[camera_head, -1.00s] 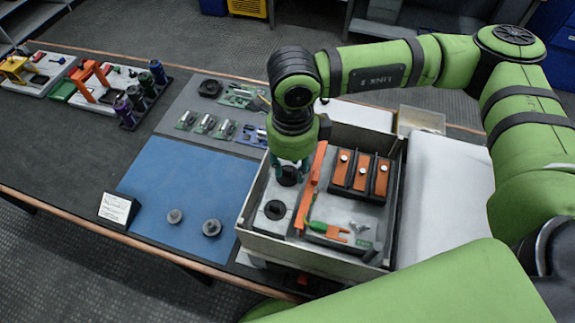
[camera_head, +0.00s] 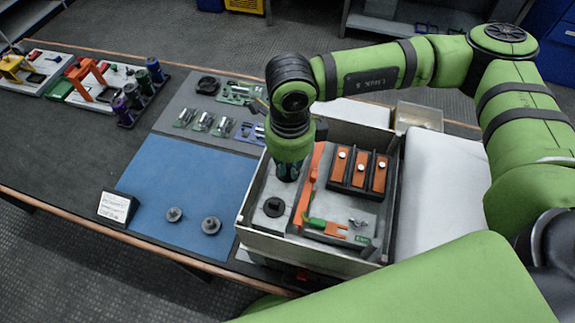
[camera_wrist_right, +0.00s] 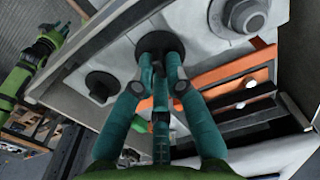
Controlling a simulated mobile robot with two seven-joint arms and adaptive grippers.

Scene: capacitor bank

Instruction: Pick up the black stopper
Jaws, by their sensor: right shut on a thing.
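One black stopper (camera_wrist_right: 158,44) is a dark round disc in the pale panel inside the open box. My right gripper (camera_wrist_right: 161,72) points down at it, with its teal fingers shut on its raised middle. In the head view the right gripper (camera_head: 287,175) largely hides this stopper. I cannot tell whether it has lifted off the panel. A second black stopper (camera_head: 274,207) sits in the panel nearer the box's front edge, free of the gripper.
The box (camera_head: 318,260) also holds an orange bar (camera_head: 308,185), a black block with orange strips (camera_head: 358,173) and a green-handled tool (camera_head: 325,226). Two grey knobbed discs (camera_head: 174,214) (camera_head: 211,225) lie on the blue mat (camera_head: 180,180). A small sign (camera_head: 116,207) stands at its left.

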